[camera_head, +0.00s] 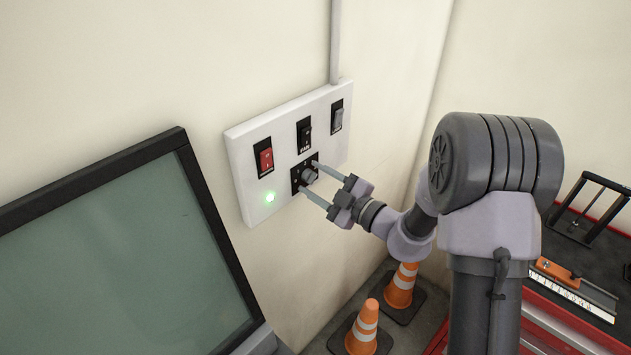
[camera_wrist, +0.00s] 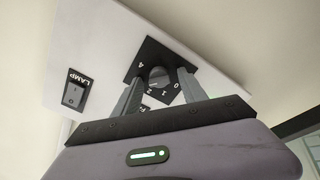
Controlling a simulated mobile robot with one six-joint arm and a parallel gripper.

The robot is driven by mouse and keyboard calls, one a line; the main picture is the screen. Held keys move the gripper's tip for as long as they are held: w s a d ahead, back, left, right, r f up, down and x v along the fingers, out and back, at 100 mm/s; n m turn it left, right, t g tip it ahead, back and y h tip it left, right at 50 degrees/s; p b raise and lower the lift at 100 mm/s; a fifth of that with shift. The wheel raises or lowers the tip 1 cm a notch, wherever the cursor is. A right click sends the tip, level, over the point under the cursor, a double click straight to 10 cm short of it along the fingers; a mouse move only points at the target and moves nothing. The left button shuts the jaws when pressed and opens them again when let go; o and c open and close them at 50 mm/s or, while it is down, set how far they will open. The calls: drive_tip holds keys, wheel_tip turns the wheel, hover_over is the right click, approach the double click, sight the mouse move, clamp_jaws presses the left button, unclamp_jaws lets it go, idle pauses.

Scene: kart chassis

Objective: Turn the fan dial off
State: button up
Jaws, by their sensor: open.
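The fan dial (camera_head: 309,176) is a round grey knob on a black square plate, low in the middle of a white wall panel (camera_head: 241,173). In the wrist view the dial (camera_wrist: 158,75) sits on its plate, with 0, 1, 2 and 4 readable around it. My gripper (camera_head: 308,179) is open, with one finger on each side of the dial. In the wrist view my gripper's fingers (camera_wrist: 161,90) straddle the knob; I cannot tell whether they touch it. The lower part of the plate's lettering is partly hidden by my gripper.
The panel also carries a red switch (camera_head: 265,158), a black switch (camera_head: 305,135), a grey switch (camera_head: 338,117) and a lit green lamp (camera_head: 270,197). A dark-framed screen (camera_head: 110,260) stands at left. Traffic cones (camera_head: 365,328) stand below, and a red tool cabinet (camera_head: 548,325) is at right.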

clamp_jaws()
drive_tip(key=shift+n, duration=0.4)
drive_tip(key=n+p, duration=0.1)
drive_tip(key=n, duration=0.3)
drive_tip(key=shift+n, duration=0.3)
drive_tip(key=shift+f+n+b, duration=0.15)
drive_tip(key=shift+n+b, duration=2.35)
drive_tip(key=shift+n, duration=2.85)
drive_tip(key=shift+f+n+b, duration=0.1)
drive_tip(key=shift+n+b, duration=2.35)
drive_tip(key=shift+n, duration=2.9)
